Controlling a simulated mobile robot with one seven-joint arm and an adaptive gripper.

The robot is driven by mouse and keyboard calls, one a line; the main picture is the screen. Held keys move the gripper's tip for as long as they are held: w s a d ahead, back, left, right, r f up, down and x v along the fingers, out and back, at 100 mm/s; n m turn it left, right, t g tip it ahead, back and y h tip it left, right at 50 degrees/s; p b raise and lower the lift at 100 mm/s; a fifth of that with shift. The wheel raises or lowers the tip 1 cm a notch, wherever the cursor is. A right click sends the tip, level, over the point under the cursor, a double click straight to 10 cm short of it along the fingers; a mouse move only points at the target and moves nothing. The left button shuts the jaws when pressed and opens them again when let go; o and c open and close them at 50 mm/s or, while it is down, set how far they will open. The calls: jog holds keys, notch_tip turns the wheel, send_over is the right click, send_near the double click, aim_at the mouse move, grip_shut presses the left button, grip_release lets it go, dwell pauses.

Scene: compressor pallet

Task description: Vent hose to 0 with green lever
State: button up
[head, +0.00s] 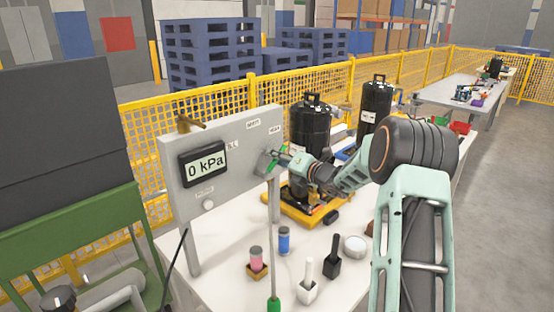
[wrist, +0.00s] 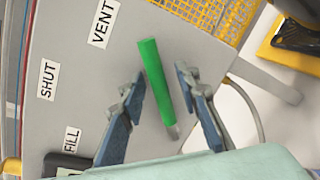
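The green lever (head: 271,161) is at the panel's right side, partly hidden by my gripper (head: 279,160). In the wrist view the green lever (wrist: 155,75) lies between the two separated fingers of my gripper (wrist: 160,78), with visible gaps on both sides. The labels VENT (wrist: 103,23), SHUT (wrist: 48,80) and FILL (wrist: 72,139) show on the panel.
A brass fitting (head: 187,122) sits on the panel's top edge. Small bottles, including a blue one (head: 284,240), stand on the table front. A yellow-based compressor (head: 310,205) and black tanks (head: 311,125) are behind. Yellow fencing (head: 225,98) runs beyond.

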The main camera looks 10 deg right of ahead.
jog(key=v, duration=1.2)
